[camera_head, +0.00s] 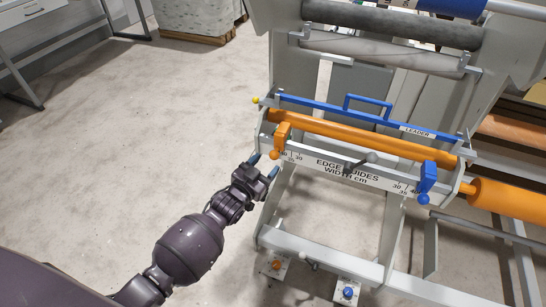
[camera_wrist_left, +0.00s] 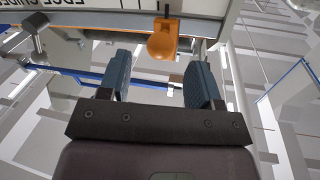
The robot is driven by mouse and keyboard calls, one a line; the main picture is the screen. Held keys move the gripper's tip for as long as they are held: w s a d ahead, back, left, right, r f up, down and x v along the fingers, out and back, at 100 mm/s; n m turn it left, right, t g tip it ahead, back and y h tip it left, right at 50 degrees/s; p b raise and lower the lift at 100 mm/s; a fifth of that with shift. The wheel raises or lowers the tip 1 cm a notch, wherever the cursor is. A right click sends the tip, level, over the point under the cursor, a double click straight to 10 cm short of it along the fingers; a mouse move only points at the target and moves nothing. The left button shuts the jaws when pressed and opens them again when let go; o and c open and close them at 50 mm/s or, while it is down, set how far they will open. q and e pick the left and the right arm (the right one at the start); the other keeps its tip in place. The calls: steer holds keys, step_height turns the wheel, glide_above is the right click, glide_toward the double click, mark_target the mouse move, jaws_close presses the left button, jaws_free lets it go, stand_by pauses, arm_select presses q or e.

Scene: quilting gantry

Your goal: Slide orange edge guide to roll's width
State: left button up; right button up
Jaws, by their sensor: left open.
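The orange edge guide (camera_head: 281,138) sits at the left end of the white scale bar (camera_head: 338,171), which reads "EDGE GUIDES WIDTH cm". An orange roll (camera_head: 365,139) lies behind the scale. A blue edge guide (camera_head: 427,182) sits at the scale's right end. My left gripper (camera_head: 264,165) is open and empty, just below and left of the orange guide. In the left wrist view the orange guide's rounded knob (camera_wrist_left: 163,42) shows ahead of and between the open fingers (camera_wrist_left: 161,80), apart from them. My right gripper is not in view.
A blue leader bar (camera_head: 365,117) with a handle runs behind the orange roll. A grey lever (camera_head: 362,160) stands at the scale's middle. Orange and blue foot pedals (camera_head: 276,265) (camera_head: 347,293) sit low on the frame. The floor (camera_head: 120,130) to the left is clear.

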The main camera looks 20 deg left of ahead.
mark_target(273, 157)
arm_select(q)
steer(key=shift+b+x, duration=0.3)
steer(key=shift+x, duration=1.85)
steer(key=shift+c, duration=0.3)
jaws_close()
